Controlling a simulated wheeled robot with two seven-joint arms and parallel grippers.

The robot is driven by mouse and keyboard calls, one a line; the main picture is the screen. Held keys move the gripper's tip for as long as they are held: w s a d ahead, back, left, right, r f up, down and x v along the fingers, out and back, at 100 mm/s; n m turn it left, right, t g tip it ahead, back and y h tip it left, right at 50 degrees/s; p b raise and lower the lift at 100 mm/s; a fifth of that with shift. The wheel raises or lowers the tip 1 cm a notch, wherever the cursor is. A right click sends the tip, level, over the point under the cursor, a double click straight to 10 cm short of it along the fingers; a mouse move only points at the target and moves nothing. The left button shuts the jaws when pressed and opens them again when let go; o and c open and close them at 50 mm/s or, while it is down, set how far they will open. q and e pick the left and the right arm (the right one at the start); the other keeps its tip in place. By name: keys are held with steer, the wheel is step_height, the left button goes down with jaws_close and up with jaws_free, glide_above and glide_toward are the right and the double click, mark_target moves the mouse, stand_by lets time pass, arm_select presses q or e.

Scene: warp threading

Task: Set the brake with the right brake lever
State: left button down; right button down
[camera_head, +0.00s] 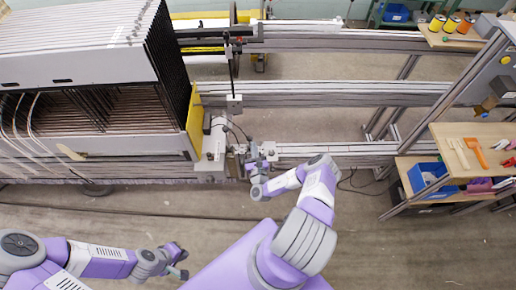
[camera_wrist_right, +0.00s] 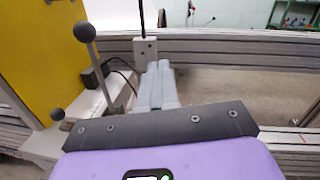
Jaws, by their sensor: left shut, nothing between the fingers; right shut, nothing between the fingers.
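In the right wrist view a lever with a round black knob (camera_wrist_right: 84,31) on a thin grey rod stands tilted, left of my right gripper (camera_wrist_right: 160,68). A second, lower black knob (camera_wrist_right: 57,114) shows further left; I cannot tell which is the right brake lever. The right gripper's grey fingers are shut and empty, apart from the upper knob. In the head view my right gripper (camera_head: 254,160) is at the machine's front edge, and the levers there are too small to tell apart. My left gripper (camera_head: 178,263) is shut and empty above the floor at lower left.
The loom frame with its dark heddle stack (camera_head: 110,105) and yellow side plate (camera_head: 194,121) stands left of the levers. A thin upright rod in a grey bracket (camera_wrist_right: 146,47) stands beyond my right fingers. Metal rails run right. A shelf with tools (camera_head: 470,148) is at far right.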

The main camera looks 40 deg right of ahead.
steer(key=s+a+r+p, duration=0.1)
steer(key=s+a+r, duration=0.1)
steer(key=s+r, duration=0.2)
steer(key=shift+r+p, duration=0.4)
steer(key=shift+r, duration=0.5)
steer(key=shift+a, duration=0.1)
